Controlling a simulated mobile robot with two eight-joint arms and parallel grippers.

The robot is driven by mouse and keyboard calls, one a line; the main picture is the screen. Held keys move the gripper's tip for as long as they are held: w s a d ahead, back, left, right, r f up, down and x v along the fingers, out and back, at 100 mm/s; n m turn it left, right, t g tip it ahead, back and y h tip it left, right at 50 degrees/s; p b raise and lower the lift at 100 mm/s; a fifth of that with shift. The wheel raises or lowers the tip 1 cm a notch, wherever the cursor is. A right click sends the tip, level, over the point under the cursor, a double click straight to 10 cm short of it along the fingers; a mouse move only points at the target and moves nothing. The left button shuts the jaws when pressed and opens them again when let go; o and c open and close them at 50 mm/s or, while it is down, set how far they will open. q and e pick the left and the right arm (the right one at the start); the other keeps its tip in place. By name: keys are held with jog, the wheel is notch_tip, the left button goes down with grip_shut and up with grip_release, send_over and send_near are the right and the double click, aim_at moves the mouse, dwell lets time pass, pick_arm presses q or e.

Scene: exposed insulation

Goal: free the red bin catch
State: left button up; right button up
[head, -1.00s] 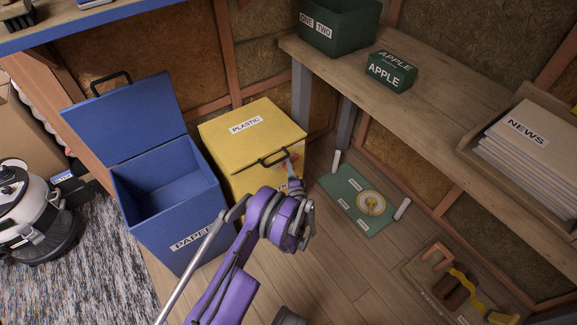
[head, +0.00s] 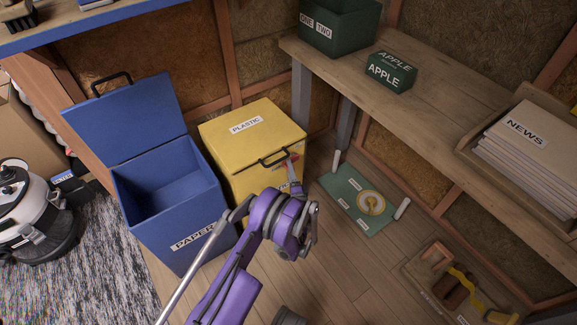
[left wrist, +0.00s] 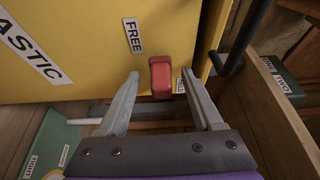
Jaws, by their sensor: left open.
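My left gripper (left wrist: 160,75) is open, with one finger on each side of the catch; a gap shows on both sides. The bin's lid is down. My right gripper is not in view.
The blue PAPER bin (head: 190,241) stands open, left of the yellow bin. A green board (head: 345,195) with a round yellow item lies on the floor to the right. A wooden bench (head: 425,104) runs along the right wall.

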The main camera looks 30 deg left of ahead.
pick_arm(q)
jog(key=p+v, duration=0.1)
jog(key=v, duration=0.7)
jog(key=shift+d, duration=0.1)
